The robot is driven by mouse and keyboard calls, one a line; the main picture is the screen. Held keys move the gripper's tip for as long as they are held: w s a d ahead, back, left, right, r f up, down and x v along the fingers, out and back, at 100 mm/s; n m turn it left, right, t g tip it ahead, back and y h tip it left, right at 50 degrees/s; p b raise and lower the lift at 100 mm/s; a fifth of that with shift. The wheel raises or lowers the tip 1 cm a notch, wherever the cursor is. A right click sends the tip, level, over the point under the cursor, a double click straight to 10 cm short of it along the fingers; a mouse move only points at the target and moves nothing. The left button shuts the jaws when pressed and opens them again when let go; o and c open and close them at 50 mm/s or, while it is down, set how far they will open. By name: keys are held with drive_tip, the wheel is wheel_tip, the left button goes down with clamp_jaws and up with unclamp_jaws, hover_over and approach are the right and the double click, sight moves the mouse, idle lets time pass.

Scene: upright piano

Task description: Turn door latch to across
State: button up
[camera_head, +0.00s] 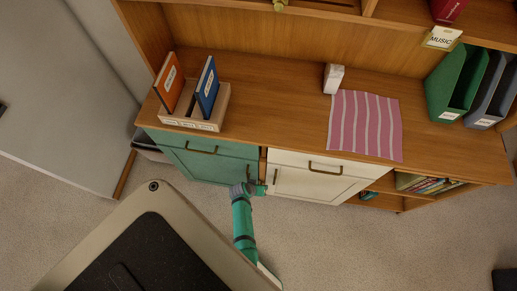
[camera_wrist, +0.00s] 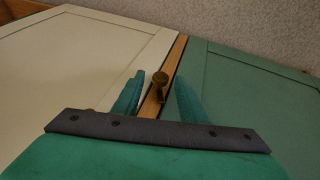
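The small brass latch (camera_wrist: 160,79) sits on a narrow wooden strip (camera_wrist: 174,62) between a cream door (camera_wrist: 75,60) and a green door (camera_wrist: 245,95). Its short arm seems to point down the picture, roughly along the strip. My gripper (camera_wrist: 160,85) has its teal fingers apart, one on each side of the latch; I cannot tell whether either touches it. In the head view my gripper (camera_head: 256,189) is at the cabinet front, where the green door (camera_head: 205,160) and cream door (camera_head: 312,178) meet. The latch cannot be made out there.
The cabinet top (camera_head: 275,110) bears a wooden holder (camera_head: 205,120) with orange and blue books, a striped pink cloth (camera_head: 365,125), a white box (camera_head: 333,78) and green and grey files. Bar handles stick out from both doors. An open shelf with books is at the right.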

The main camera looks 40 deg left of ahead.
drive_tip(key=v, duration=1)
drive_tip(key=shift+s+r, duration=0.2)
drive_tip(key=shift+r, duration=0.15)
